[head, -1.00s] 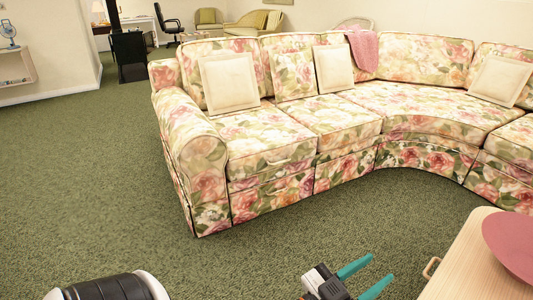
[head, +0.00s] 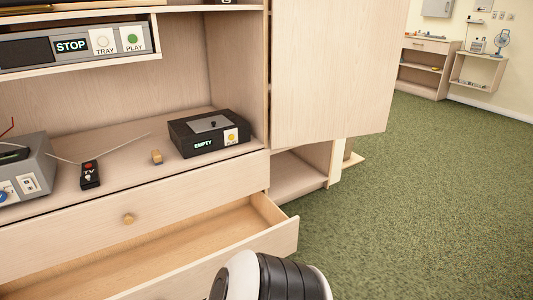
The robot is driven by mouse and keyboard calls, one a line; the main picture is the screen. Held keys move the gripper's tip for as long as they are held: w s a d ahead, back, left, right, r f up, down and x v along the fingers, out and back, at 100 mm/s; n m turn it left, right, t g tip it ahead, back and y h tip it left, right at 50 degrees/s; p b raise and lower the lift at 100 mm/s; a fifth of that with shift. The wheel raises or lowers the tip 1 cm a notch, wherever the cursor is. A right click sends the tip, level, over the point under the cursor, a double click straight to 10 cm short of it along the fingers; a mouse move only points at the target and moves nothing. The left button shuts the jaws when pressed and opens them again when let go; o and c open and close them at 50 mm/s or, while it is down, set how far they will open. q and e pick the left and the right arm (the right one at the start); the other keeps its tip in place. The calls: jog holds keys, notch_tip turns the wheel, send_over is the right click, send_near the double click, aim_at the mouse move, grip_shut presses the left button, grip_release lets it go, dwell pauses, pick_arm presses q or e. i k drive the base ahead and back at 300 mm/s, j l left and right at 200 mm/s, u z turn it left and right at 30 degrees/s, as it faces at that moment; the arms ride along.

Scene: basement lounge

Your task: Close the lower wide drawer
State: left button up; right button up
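The lower wide drawer (head: 282,240) of a pale wood cabinet stands pulled out at the bottom of the head view. Its bare wooden inside shows and looks empty where I can see it. A closed wide drawer (head: 200,195) with a round knob (head: 128,218) sits directly above it. One of my arm links, black and white, covers part of the open drawer's front at the bottom edge. The lower left part of that front runs out of the frame. Neither gripper is in view.
A cabinet door (head: 335,70) stands open at the right, above an open lower compartment (head: 300,172). A black box (head: 210,135) and a TV remote (head: 90,175) lie on the shelf. Green carpet (head: 430,210) is clear to the right.

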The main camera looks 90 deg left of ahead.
aim_at(182, 260)
jog(key=u, duration=3.65)
